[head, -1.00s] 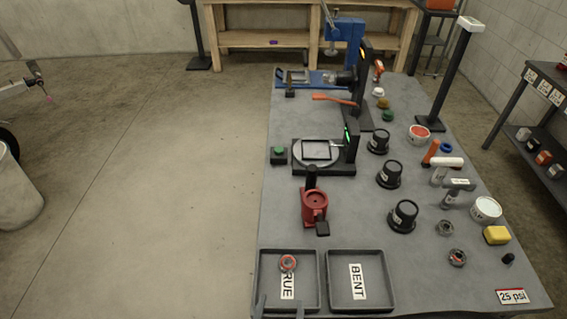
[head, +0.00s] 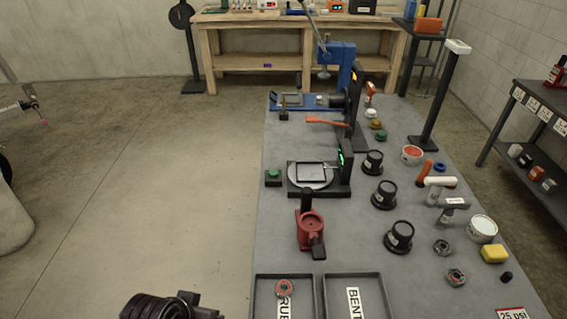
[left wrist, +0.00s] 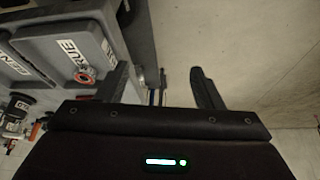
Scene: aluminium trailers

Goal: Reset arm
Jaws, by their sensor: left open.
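My left gripper shows in the left wrist view (left wrist: 160,82), its two dark fingers spread apart with nothing between them. It is open and hangs beside the table's edge, over the floor side. In the head view, part of my left arm shows at the bottom left, left of the trays. The tray marked TRUE (head: 259,300) holds a red and grey ring (head: 284,288); the same ring shows in the left wrist view (left wrist: 85,77), left of the fingers and apart from them. My right gripper is in neither view.
The grey table (head: 268,228) carries a second tray marked BENT (head: 380,300), a red fixture (head: 310,230), a round plate gauge (head: 311,173) and several black cups. A wooden bench (head: 250,62) stands behind. The floor (head: 170,170) left of the table is clear.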

